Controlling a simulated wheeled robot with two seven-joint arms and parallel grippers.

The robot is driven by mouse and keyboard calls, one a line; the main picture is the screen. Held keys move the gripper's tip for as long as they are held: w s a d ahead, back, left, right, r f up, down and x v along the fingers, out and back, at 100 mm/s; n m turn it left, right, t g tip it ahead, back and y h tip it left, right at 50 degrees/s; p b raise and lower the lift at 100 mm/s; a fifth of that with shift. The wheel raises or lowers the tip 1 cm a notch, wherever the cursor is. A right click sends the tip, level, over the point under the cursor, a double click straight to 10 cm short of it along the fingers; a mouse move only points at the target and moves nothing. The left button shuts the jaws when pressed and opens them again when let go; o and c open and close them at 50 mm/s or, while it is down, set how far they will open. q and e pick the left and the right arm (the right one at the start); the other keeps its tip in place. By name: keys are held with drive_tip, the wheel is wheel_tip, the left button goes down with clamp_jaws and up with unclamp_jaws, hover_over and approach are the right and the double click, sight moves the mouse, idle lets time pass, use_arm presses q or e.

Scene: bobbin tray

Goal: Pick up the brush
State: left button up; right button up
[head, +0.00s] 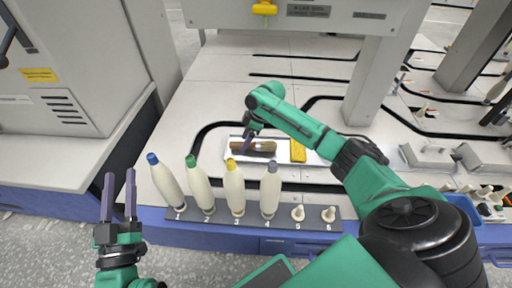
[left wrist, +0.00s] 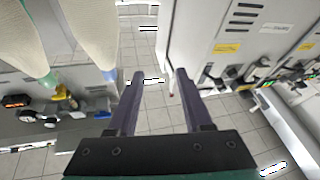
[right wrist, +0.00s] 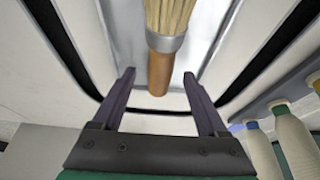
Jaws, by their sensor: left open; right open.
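The brush (head: 266,146) lies in a shallow white tray (head: 313,157) on the table. In the right wrist view the brush (right wrist: 160,62) shows pale bristles, a metal ferrule and a brown wooden handle. My right gripper (head: 247,142) is at the brush, and part of the brush is hidden behind it in the head view. In the right wrist view its jaws (right wrist: 158,78) are open, with the handle end between the fingertips in the picture; contact cannot be told. My left gripper (head: 119,178) is open and empty, upright in front of the table's left front edge.
A yellow block (head: 298,150) lies in the tray right of the brush. Several capped bobbins, such as the yellow-capped one (head: 235,190), stand on a numbered grey rack (head: 220,217) along the front edge. A grey post (head: 375,80) stands behind right.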

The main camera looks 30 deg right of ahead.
drive_tip(key=shift+w+a+f+b, duration=0.15)
drive_tip(key=shift+a+f+b, duration=0.15)
drive_tip(key=shift+f, duration=0.3)
use_arm(q)
wheel_tip(320, 180, up, 9)
drive_tip(key=a+t+h, duration=0.1)
drive_tip(key=t, duration=0.1)
drive_tip(key=shift+f+m+t, duration=0.2)
drive_tip(key=shift+m+t, duration=0.1)
use_arm(e)
drive_tip(key=shift+d, duration=0.1)
clamp_jaws()
use_arm(q)
drive_tip(key=shift+w, duration=0.1)
